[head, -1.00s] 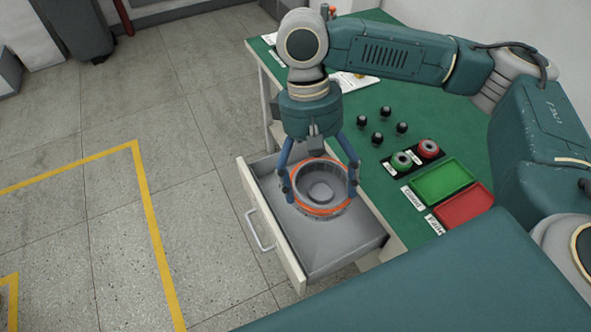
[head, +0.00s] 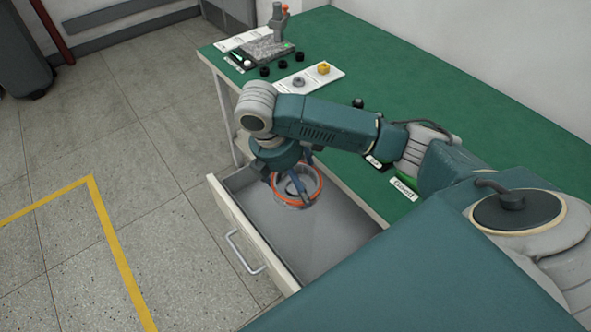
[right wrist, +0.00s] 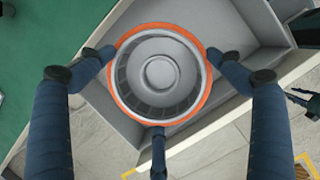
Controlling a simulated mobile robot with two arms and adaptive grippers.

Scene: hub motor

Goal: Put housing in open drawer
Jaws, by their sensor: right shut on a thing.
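The housing (head: 318,190) is a round grey metal ring part with an orange rim. My right gripper (head: 290,182) is shut on it, and the fingers sit around its rim. In the right wrist view the housing (right wrist: 160,74) lies between the fingertips, its open face toward the camera. The open drawer (head: 310,240) is grey inside with a pale front and a bar handle. The housing is within the drawer's outline, toward its far end; whether it touches the drawer floor I cannot tell. My left gripper does not show in the head view.
The drawer comes out from under a green-topped table (head: 430,115). On the table are a small stand (head: 270,45), several black knobs, and a white card (head: 310,78) with small parts. The near part of the drawer is empty.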

